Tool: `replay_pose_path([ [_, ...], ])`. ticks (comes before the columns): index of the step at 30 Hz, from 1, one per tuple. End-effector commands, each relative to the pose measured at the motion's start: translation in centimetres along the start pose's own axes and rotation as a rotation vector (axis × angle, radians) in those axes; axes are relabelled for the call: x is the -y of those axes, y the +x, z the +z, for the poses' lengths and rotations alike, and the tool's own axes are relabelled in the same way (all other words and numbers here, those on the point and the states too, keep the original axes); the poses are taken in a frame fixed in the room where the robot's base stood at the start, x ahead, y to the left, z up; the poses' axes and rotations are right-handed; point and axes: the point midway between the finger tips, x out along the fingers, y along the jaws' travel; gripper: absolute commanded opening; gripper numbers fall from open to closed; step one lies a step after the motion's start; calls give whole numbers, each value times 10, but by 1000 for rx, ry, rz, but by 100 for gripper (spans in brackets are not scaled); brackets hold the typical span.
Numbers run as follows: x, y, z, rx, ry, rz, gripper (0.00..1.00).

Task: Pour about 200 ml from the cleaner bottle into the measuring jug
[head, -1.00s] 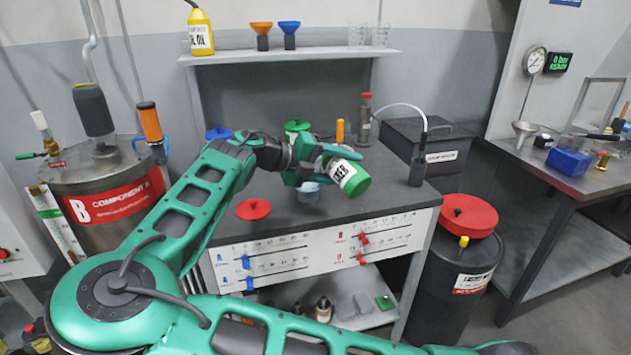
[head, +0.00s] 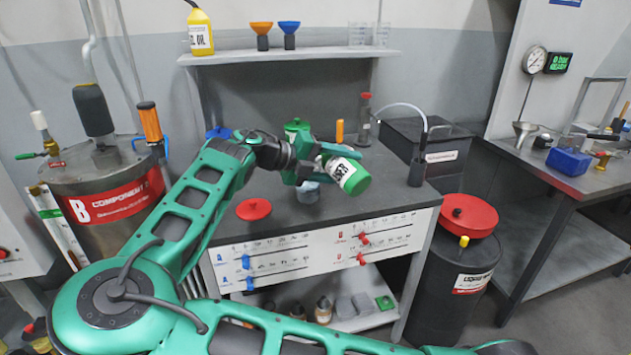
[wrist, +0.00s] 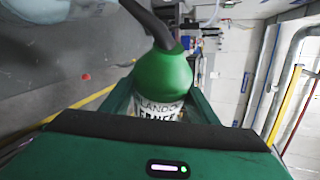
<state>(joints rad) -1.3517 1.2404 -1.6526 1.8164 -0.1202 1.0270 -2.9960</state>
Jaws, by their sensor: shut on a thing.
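My gripper (head: 306,165) is shut on the cleaner bottle (head: 352,178), which is green with a white label. It holds the bottle tilted well over, above the bench, with a broad green end to the right. In the wrist view the green bottle (wrist: 162,84) stands between the fingers, with a dark spout at its neck leading up and left. A small translucent vessel, apparently the measuring jug (head: 308,193), stands on the bench just below my gripper and is partly hidden by it. A blurred clear shape fills the wrist view's upper left. I cannot see any stream or the liquid level.
A red lid (head: 253,209) lies on the bench (head: 385,195) to the left. A dark bin (head: 432,140) and a hose stand behind right. A red-topped drum (head: 468,216) is at the bench's right. Funnels and an oil can (head: 200,32) sit on the shelf.

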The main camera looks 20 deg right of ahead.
Motion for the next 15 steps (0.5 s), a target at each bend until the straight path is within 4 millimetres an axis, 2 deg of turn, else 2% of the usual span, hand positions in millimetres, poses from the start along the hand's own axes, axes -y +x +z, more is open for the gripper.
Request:
replay_pose_path([
  [8,0,0,0,-1,-2,0,17],
  [15,-10,4,-4,22,83,43,17],
])
